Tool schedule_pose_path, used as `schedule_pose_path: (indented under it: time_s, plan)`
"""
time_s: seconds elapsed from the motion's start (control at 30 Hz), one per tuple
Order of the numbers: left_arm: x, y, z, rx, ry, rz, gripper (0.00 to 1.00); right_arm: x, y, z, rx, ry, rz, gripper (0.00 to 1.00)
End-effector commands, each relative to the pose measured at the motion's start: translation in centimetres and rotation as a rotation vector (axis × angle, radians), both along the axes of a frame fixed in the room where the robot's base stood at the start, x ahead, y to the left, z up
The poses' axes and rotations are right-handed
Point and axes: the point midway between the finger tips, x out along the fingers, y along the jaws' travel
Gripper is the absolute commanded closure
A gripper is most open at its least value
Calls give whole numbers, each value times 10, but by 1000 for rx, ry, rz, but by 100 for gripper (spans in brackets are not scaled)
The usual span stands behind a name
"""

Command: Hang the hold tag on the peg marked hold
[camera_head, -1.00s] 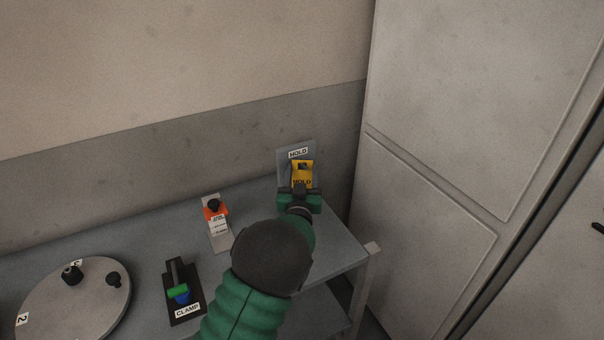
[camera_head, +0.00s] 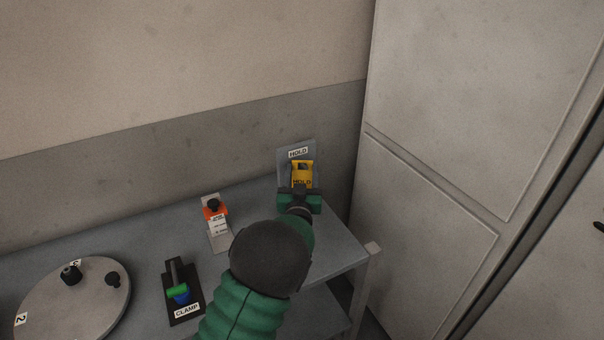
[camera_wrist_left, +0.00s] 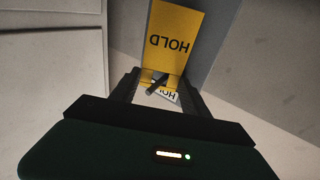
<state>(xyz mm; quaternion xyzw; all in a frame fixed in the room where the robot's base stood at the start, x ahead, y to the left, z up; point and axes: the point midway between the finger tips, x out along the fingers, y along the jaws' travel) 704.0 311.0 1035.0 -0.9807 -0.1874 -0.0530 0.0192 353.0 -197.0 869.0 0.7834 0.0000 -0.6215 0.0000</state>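The yellow hold tag (camera_head: 302,173) is upright in front of the grey peg board marked HOLD (camera_head: 283,160) at the back right of the bench. My left gripper (camera_head: 300,190) is at the tag, on its near side. In the left wrist view the tag (camera_wrist_left: 172,25) shows inverted, and my left fingers (camera_wrist_left: 160,82) stand apart at its two side edges. I cannot tell whether they press on it. A dark peg (camera_wrist_left: 156,84) shows at the tag's window; whether it passes fully through is unclear. My right gripper is out of view.
A tall cabinet (camera_head: 440,215) stands close on the right.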

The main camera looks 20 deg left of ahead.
Motion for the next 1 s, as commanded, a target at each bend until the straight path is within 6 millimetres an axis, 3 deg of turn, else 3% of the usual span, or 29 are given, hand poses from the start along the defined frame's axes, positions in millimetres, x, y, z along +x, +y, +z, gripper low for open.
schedule_pose_path:
  time_s: [0.13,0.77,0.87,1.0]
  plan:
    - [0,1,0,1,0,1,21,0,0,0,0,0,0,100]
    - [-1,5,1,1,-2,9,21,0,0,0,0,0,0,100]
    - [-7,3,0,0,-2,9,21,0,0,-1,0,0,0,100]
    - [-30,-9,-4,-1,2,4,21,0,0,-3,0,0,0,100]
